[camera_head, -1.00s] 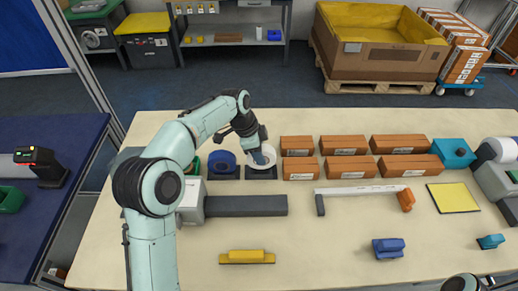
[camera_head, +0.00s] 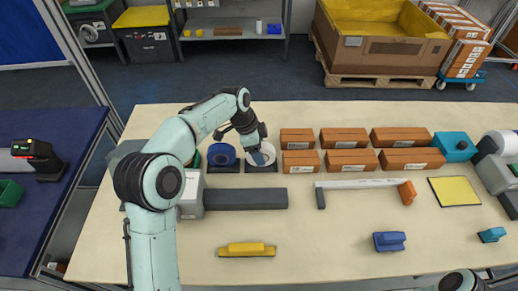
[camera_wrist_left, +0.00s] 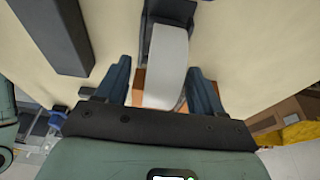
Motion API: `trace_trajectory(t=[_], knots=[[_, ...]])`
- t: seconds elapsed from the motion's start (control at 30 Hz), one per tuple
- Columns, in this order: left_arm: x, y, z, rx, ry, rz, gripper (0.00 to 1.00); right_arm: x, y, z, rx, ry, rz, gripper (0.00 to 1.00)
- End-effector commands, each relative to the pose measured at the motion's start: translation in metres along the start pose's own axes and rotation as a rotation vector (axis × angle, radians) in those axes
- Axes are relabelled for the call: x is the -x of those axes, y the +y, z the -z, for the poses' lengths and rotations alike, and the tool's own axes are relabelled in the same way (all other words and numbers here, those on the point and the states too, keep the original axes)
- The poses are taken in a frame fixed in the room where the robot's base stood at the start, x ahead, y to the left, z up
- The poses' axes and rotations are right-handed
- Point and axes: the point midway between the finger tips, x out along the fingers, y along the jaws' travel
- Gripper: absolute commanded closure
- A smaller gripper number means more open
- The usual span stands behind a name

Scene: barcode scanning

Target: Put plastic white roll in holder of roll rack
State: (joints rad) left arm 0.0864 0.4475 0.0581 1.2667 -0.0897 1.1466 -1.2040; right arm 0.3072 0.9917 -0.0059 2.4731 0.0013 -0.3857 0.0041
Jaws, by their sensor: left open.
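The white roll (camera_head: 268,153) stands upright at a dark holder (camera_head: 262,168) at the back of the table, right of the blue roll (camera_head: 222,154). My left gripper (camera_head: 260,150) reaches down over it and hides part of it. In the left wrist view, the white roll (camera_wrist_left: 167,70) lies between the two spread fingers of my left gripper (camera_wrist_left: 160,82), with gaps on both sides. The dark holder (camera_wrist_left: 156,17) shows around the roll's edge there. How deep the roll sits is hard to tell.
Several brown boxes (camera_head: 346,161) stand right of the white roll. In front are a long dark grey bar (camera_head: 245,199), a white bar with an orange end (camera_head: 362,185), a yellow block (camera_head: 247,250) and a blue block (camera_head: 389,242). The front middle of the table is clear.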

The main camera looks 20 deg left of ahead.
Motion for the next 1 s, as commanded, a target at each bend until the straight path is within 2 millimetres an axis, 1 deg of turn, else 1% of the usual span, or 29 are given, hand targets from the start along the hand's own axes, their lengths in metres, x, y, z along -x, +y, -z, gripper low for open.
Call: trace_trajectory(t=[0.17, 0.4, 0.5, 0.6, 0.7, 0.8, 1.0], knots=[[0.023, -0.001, 0.001, 0.000, 0.002, 0.006, 0.32, 0.004, -0.002, 0.001, 0.001, 0.002, 0.001, 0.62], [0.079, -0.002, 0.001, 0.001, 0.003, 0.007, 0.32, 0.014, -0.007, 0.004, 0.003, 0.008, 0.003, 0.62], [0.100, -0.002, 0.001, 0.001, 0.003, 0.007, 0.32, 0.019, -0.009, 0.006, 0.004, 0.011, 0.004, 0.62], [0.116, -0.001, 0.001, 0.001, 0.002, 0.005, 0.32, 0.023, -0.011, 0.008, 0.005, 0.013, 0.005, 0.62], [0.127, -0.001, 0.001, 0.000, 0.002, 0.004, 0.32, 0.026, -0.012, 0.009, 0.005, 0.015, 0.005, 0.62], [0.132, 0.000, 0.000, 0.000, 0.001, 0.002, 0.32, 0.027, -0.013, 0.009, 0.006, 0.016, 0.006, 0.62], [0.133, 0.000, 0.000, 0.000, 0.001, 0.001, 0.32, 0.027, -0.013, 0.009, 0.006, 0.016, 0.005, 0.62]])
